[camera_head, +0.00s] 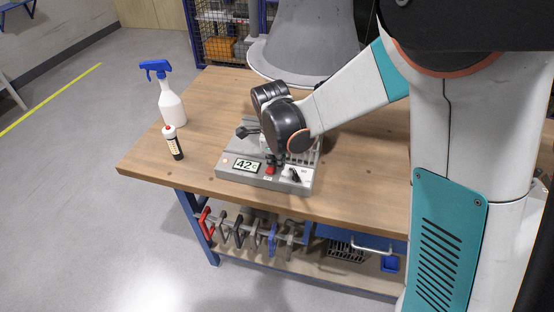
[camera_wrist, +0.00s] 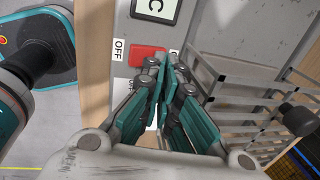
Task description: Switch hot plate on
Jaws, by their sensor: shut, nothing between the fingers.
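The hot plate (camera_head: 231,173) is a grey unit on the workbench; its front display reads 42. A red rocker switch (camera_head: 270,170) sits right of the display and also shows in the wrist view (camera_wrist: 145,54), with an OFF label at its left end. My gripper (camera_head: 279,159) is over the front panel, pointing down. In the wrist view its closed, empty fingertips (camera_wrist: 170,60) overlap the switch's right end and hide most of the label there. I cannot tell whether they touch the switch. The switch's lit state is not clear.
A black knob (camera_head: 294,175) is right of the switch. A wire rack (camera_wrist: 245,95) stands close to my fingers. The left bench top is otherwise clear.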

